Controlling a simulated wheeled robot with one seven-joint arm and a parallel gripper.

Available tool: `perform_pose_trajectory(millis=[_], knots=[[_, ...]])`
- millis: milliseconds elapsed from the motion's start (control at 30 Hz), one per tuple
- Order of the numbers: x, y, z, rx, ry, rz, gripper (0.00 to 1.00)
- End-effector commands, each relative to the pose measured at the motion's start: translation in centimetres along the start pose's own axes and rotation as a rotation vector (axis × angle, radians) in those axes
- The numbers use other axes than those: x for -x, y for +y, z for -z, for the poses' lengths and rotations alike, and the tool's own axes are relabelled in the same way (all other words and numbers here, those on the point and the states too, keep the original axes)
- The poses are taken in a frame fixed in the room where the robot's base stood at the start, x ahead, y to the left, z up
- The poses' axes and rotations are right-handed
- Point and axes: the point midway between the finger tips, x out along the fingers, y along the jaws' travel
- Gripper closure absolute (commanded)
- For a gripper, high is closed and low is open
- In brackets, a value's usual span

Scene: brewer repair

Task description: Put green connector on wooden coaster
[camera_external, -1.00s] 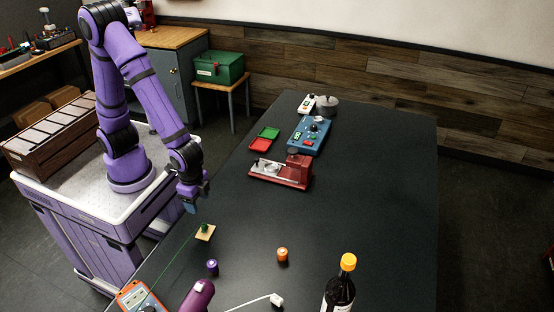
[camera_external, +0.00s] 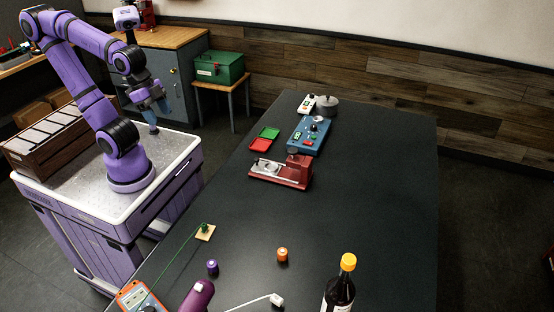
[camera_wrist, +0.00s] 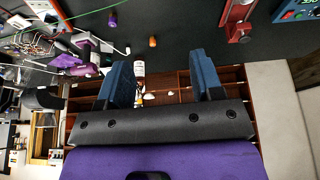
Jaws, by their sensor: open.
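The green connector (camera_external: 204,226) is small and rests on the back part of the square wooden coaster (camera_external: 207,236), near the left edge of the black table. A thin green wire runs from it toward the orange meter at the front; part of a green wire also shows in the wrist view (camera_wrist: 97,11). My gripper (camera_external: 157,116) is raised over my base's white top, well behind and left of the coaster. Its two blue fingers are spread apart with nothing between them, as the wrist view shows (camera_wrist: 163,75).
A purple battery-like piece (camera_external: 212,267) and an orange one (camera_external: 282,254) stand near the coaster. The orange meter (camera_external: 138,298) and a dark bottle (camera_external: 340,292) are at the front. A red device (camera_external: 290,172) stands farther back. The right side of the table is clear.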

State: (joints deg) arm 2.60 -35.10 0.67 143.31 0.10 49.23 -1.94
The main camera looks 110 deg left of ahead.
Motion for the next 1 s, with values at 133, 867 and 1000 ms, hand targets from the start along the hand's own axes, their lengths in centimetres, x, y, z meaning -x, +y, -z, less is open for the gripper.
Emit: perform_pose_trajectory(millis=[133,867,1000], knots=[[2.0,-0.6,-2.0,-0.001,0.048,0.013,0.4],[2.8,-0.8,-3.2,-0.005,0.068,0.021,0.4],[2.8,-0.8,-3.2,-0.005,0.068,0.021,0.4]])
